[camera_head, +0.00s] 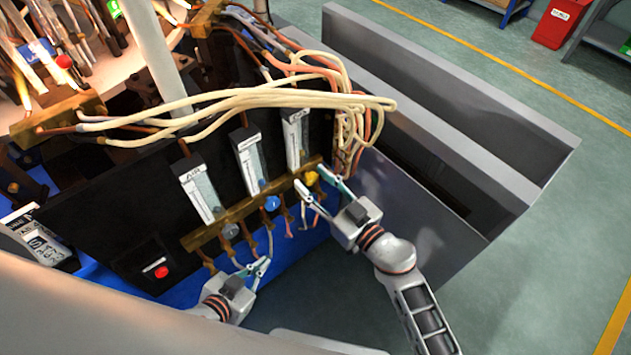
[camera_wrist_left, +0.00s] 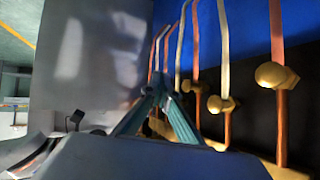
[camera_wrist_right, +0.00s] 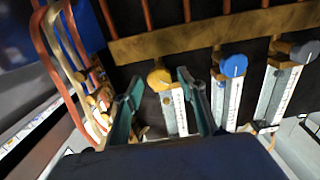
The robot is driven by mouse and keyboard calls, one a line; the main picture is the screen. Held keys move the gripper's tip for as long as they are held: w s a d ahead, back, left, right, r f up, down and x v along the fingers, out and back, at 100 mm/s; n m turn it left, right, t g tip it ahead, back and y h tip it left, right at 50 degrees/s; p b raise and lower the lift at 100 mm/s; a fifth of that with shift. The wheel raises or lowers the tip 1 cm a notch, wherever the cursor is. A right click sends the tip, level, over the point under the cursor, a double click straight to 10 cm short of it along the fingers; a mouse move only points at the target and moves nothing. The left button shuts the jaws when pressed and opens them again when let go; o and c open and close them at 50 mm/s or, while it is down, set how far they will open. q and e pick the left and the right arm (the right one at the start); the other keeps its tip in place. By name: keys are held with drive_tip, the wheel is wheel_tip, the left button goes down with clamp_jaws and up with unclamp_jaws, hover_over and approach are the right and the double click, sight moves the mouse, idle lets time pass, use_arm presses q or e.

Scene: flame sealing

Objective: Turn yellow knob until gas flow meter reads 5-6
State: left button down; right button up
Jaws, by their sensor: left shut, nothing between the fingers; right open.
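The yellow knob (camera_head: 311,178) sits low on the black panel, below the rightmost flow meter (camera_head: 293,138). In the right wrist view the yellow knob (camera_wrist_right: 160,78) lies between the spread fingers of my right gripper (camera_wrist_right: 157,82), with room on both sides. My right gripper (camera_head: 310,177) is open around the knob in the head view; contact is not visible. The meter above that knob (camera_wrist_right: 178,112) shows a white scale, but its reading is too small to tell. My left gripper (camera_head: 252,264) is shut and empty, low in front of the panel; its tips meet in the left wrist view (camera_wrist_left: 160,88).
A blue knob (camera_head: 271,203) and a grey knob (camera_head: 230,231) sit left of the yellow one, under two more meters. Copper pipes and pale hoses (camera_head: 300,98) surround the panel. A red button (camera_head: 161,272) is at lower left. Open floor lies to the right.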

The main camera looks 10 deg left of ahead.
drive_tip(key=c, duration=0.8)
use_arm(q)
drive_tip(key=shift+s+f, duration=0.1)
drive_tip(key=shift+f, duration=0.05)
use_arm(e)
drive_tip(key=shift+c, duration=1.4)
